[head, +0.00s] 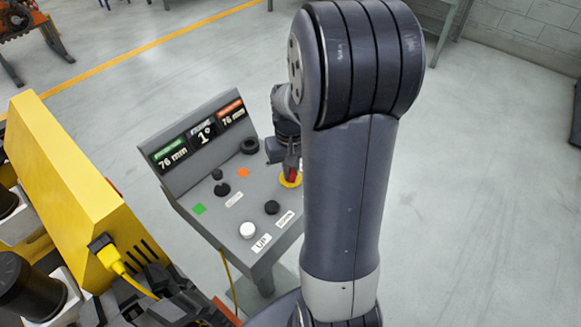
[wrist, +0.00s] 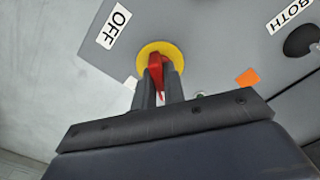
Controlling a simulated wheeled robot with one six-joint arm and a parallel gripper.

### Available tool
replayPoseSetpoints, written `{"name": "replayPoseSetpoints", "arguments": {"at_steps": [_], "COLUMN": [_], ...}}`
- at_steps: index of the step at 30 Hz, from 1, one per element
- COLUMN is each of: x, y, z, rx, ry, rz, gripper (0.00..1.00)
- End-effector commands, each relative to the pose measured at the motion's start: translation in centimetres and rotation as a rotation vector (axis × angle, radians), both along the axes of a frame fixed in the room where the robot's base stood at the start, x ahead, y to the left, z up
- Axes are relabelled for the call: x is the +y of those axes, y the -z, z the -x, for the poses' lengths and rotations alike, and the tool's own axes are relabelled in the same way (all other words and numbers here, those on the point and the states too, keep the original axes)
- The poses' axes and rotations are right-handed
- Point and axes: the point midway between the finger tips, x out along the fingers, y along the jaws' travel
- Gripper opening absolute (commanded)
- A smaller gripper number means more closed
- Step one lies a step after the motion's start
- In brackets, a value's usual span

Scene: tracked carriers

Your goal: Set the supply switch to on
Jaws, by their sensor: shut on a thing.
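The supply switch is a red handle (wrist: 155,66) on a round yellow plate (wrist: 174,54), set in the grey panel of a console. It also shows in the head view as a small red part (head: 291,173) above the yellow plate (head: 290,181), partly covered by my arm. My gripper (wrist: 158,88) is shut on the red handle, one finger on each side. An OFF label (wrist: 115,27) lies up and left of the plate in the wrist view. No ON label shows, and I cannot tell the switch's setting.
The console has displays (head: 205,133), a white button (head: 248,230) by an UP label (head: 261,243), and several black knobs, one (head: 272,207) close to the switch. A yellow machine (head: 75,180) with a cable stands at the left. Open floor lies behind the console.

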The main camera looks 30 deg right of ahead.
Motion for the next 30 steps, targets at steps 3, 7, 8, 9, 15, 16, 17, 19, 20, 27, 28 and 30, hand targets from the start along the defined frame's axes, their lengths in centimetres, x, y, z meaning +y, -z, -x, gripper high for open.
{"name": "replayPoseSetpoints", "arguments": {"at_steps": [3,7,8,9,15,16,17,19,20,27,28,30], "x": [-0.01,0.00,0.00,0.00,0.00,0.00,0.00,0.00,0.00,0.01,0.01,0.01], "y": [-0.02,-0.02,-0.02,-0.02,-0.02,-0.02,-0.03,-0.03,-0.03,-0.03,-0.03,-0.03], "z": [0.01,0.02,0.01,0.02,0.02,0.02,0.02,0.02,0.02,0.02,0.02,0.02], "rx": [0.000,0.001,0.001,0.001,0.001,0.001,0.001,0.001,0.001,0.001,0.001,0.001], "ry": [0.111,0.234,0.263,0.301,0.490,0.519,0.547,0.611,0.637,0.822,0.841,0.881], "rz": [0.000,0.000,0.000,0.000,0.000,0.000,0.000,0.000,0.000,0.000,0.000,0.000], "gripper": [0.00,0.00,0.00,0.00,0.00,0.00,0.00,0.00,0.00,0.00,0.00,0.00]}}
